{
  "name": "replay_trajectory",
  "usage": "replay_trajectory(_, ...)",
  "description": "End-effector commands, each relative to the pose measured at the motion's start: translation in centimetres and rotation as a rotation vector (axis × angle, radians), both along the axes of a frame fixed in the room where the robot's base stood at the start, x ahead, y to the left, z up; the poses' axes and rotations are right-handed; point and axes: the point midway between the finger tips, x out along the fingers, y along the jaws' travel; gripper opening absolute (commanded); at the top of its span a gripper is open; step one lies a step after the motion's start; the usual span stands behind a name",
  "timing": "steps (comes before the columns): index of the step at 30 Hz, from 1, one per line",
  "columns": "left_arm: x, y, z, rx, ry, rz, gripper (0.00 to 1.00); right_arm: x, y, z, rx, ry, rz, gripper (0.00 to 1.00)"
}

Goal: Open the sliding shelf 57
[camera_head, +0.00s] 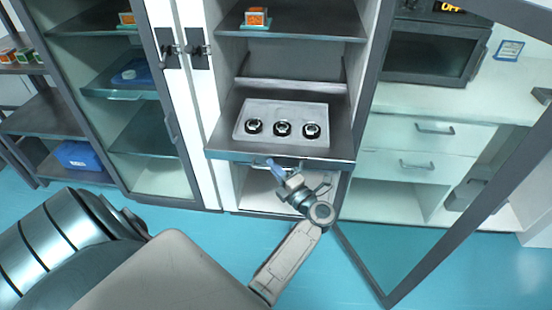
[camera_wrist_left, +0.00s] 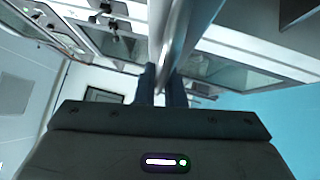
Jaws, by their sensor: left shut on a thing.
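The sliding shelf (camera_head: 222,142) is a dark grey shelf in the open middle cabinet in the head view. It bears a light tray (camera_head: 284,109) with three round black pieces. Its front edge appears to stick out past the cabinet's white left post. My left gripper (camera_head: 277,168) is at the middle of that front edge, shut on the shelf's handle (camera_head: 291,168). In the left wrist view, the metal handle bar (camera_wrist_left: 176,42) runs between the fingers of my left gripper (camera_wrist_left: 162,82). My right gripper is not in view.
A glass door (camera_head: 455,201) stands open at the right. A glass-fronted cabinet (camera_head: 163,183) is at the left. An upper shelf (camera_head: 300,26) holds an orange box (camera_head: 256,17). Drawers (camera_head: 417,133) lie behind the open door. The blue floor (camera_head: 215,228) in front is clear except for my arm.

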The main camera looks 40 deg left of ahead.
Motion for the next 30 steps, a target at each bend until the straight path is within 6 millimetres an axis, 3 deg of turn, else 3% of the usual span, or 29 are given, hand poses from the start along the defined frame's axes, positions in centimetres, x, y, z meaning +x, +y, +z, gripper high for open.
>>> replay_trajectory(6,-1.18,-0.71,0.00,-0.001,0.000,0.000,0.00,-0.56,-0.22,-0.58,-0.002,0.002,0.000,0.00)
replay_trajectory(19,-1.36,-0.84,0.00,0.000,0.000,0.000,0.00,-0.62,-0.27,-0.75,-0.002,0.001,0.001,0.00)
replay_trajectory(20,-1.36,-0.84,0.00,0.000,0.000,0.000,0.13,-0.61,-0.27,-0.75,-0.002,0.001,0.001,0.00)
replay_trajectory(21,-1.35,-0.84,0.00,0.000,0.000,0.000,0.18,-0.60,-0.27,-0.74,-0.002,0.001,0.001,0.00)
replay_trajectory(30,-1.32,-0.91,-0.07,0.000,0.000,0.000,0.18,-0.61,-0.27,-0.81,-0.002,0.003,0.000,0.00)
